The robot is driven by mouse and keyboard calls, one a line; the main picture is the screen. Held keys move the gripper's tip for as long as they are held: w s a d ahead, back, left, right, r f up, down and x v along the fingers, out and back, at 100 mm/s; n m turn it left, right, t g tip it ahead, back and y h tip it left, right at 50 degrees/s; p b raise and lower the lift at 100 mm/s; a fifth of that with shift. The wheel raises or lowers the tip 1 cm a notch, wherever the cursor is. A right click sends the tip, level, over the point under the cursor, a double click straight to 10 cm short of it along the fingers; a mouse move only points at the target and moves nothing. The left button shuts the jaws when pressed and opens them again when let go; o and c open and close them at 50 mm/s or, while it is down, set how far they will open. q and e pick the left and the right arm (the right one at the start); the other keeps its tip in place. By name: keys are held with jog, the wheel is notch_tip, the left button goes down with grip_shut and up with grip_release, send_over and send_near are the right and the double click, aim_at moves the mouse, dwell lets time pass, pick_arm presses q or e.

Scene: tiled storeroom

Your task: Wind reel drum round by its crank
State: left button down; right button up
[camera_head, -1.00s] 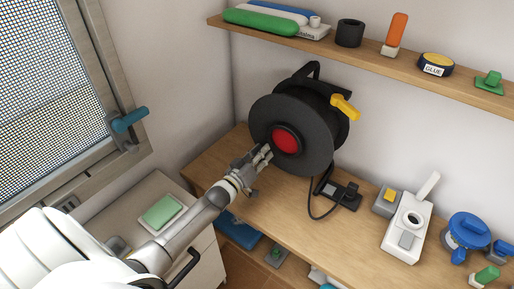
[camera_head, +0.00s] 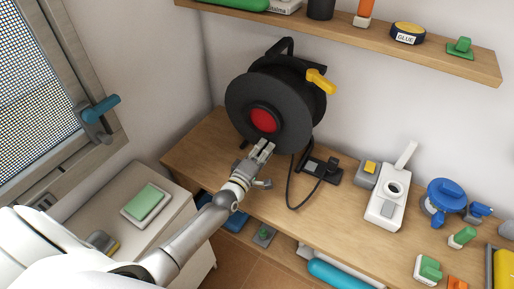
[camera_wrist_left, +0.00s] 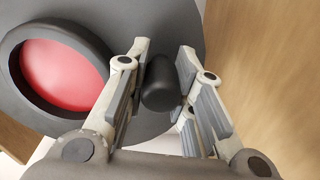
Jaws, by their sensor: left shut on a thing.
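The reel has a black drum (camera_head: 246,91) with a red hub (camera_head: 263,120) in its face and stands on the wooden bench. A yellow lever (camera_head: 320,80) sticks out at its upper right. My left gripper (camera_head: 264,150) is at the drum face just below the hub. In the left wrist view its fingers stand either side of a dark rounded crank knob (camera_wrist_left: 161,84) and are shut on it, with the red hub (camera_wrist_left: 62,75) to the left. The fingers hide the knob in the head view. My right gripper is not in view.
A black cable (camera_head: 292,185) runs from the reel to a socket block (camera_head: 325,170). A white device (camera_head: 388,200) and a blue clamp-like item (camera_head: 442,198) stand further right on the bench (camera_head: 330,225). A shelf (camera_head: 345,35) hangs above; a window handle (camera_head: 98,110) is at left.

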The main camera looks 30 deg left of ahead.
pick_arm(q)
jog(key=shift+d+r+n, duration=0.2)
jog(key=shift+d+n, duration=0.7)
jog(key=shift+n, duration=0.1)
jog(key=c, duration=1.5)
grip_release()
jog(key=shift+s, duration=0.1)
jog(key=s, duration=1.2)
jog(key=shift+a+r, duration=0.1)
jog(key=shift+a, duration=0.2)
jog(key=shift+w, duration=0.1)
jog(key=shift+d, duration=0.1)
